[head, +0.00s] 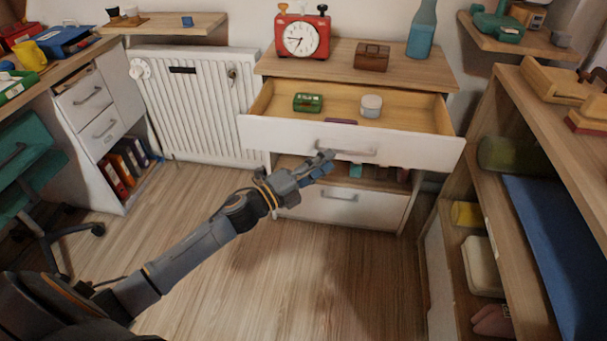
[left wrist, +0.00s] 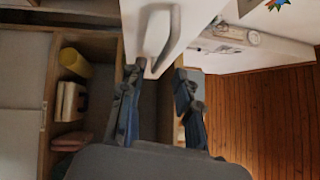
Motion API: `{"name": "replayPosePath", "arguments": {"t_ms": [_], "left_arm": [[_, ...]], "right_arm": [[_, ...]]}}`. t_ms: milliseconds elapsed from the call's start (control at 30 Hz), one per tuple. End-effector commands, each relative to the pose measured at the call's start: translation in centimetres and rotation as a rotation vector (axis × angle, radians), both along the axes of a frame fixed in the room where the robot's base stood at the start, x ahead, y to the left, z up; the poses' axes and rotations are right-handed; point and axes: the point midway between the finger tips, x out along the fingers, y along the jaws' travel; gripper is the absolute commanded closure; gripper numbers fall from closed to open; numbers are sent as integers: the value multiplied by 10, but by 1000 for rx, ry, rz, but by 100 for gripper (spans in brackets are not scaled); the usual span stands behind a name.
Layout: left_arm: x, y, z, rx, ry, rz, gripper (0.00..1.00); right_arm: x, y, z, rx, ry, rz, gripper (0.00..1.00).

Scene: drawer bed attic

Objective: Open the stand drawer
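The stand (head: 415,65) is a wooden cabinet against the wall with white drawer fronts. Its top drawer (head: 290,133) is pulled out, showing a green box (head: 308,102), a pale round tin (head: 371,106) and a flat purple item inside. My left gripper (head: 322,164) is just in front of the drawer front, at the left part of its metal handle (head: 350,152). In the left wrist view the two fingers (left wrist: 157,80) are spread apart, with the handle (left wrist: 157,45) just beyond their tips. I cannot tell whether they touch it. My right gripper is out of view.
A red clock (head: 302,37), a brown box (head: 371,57) and a blue bottle (head: 422,28) stand on the stand's top. A radiator (head: 195,105) is to the left. A shelf unit (head: 480,185) stands close on the right. The floor in front is clear.

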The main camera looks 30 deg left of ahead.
Motion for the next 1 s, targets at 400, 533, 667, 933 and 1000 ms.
{"name": "replayPosePath", "arguments": {"t_ms": [400, 533, 667, 933, 1000], "left_arm": [[-58, 33, -9, -1, 0, 0, 67], [-63, 35, -9, -1, 0, 0, 67], [-63, 35, -9, -1, 0, 0, 67], [-62, 35, -9, -1, 0, 0, 67], [-62, 35, -9, -4, 2, 1, 67]], "right_arm": [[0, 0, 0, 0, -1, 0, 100], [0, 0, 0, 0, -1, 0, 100], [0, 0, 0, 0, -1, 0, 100], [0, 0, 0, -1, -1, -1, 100], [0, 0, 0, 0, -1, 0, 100]]}}
